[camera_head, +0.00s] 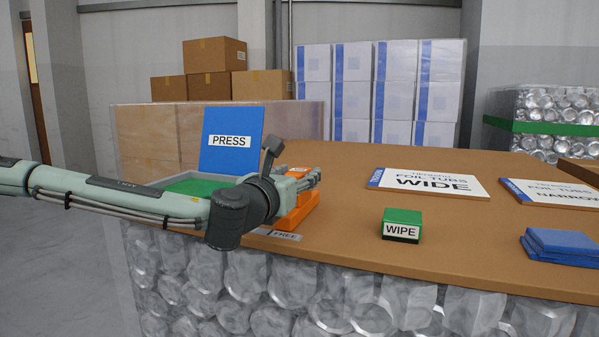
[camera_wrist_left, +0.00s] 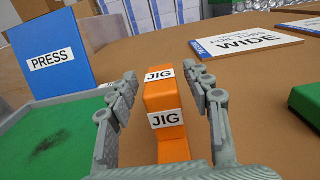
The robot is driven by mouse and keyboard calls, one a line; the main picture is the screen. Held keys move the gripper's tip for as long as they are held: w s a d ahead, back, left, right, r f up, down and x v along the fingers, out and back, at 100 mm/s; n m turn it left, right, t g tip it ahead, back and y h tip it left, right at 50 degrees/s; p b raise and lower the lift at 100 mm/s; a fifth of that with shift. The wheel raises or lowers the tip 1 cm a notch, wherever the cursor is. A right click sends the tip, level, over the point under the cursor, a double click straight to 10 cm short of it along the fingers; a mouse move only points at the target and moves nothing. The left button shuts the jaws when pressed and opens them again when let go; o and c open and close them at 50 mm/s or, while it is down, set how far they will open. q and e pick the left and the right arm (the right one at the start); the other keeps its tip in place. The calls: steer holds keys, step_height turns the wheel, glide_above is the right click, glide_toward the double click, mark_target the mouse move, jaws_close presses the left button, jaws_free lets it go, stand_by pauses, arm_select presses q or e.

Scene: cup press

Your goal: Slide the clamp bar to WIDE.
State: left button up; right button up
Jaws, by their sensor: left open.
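No part labelled as a clamp bar can be picked out. My left gripper (camera_head: 309,182) is over the near left part of the table, its fingers pointing right. In the left wrist view the left gripper (camera_wrist_left: 163,78) is open, one finger on each side of an orange block (camera_wrist_left: 168,103) labelled JIG, with visible gaps. In the head view the gripper partly hides this orange block (camera_head: 296,214). A white WIDE board (camera_head: 425,183) lies flat to the right; it also shows in the left wrist view (camera_wrist_left: 246,44). My right gripper is not in view.
A blue PRESS panel (camera_head: 231,140) stands behind a grey tray with a green pad (camera_wrist_left: 50,140), which has a dark smudge. A green WIPE block (camera_head: 402,217), folded blue cloths (camera_head: 562,241) and a NARROW board (camera_head: 548,190) lie right. A FREE label (camera_head: 285,235) is at the front edge.

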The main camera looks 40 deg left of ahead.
arm_select(q)
steer(key=shift+w+a, duration=0.15)
steer(key=shift+w, duration=0.5)
jaws_close()
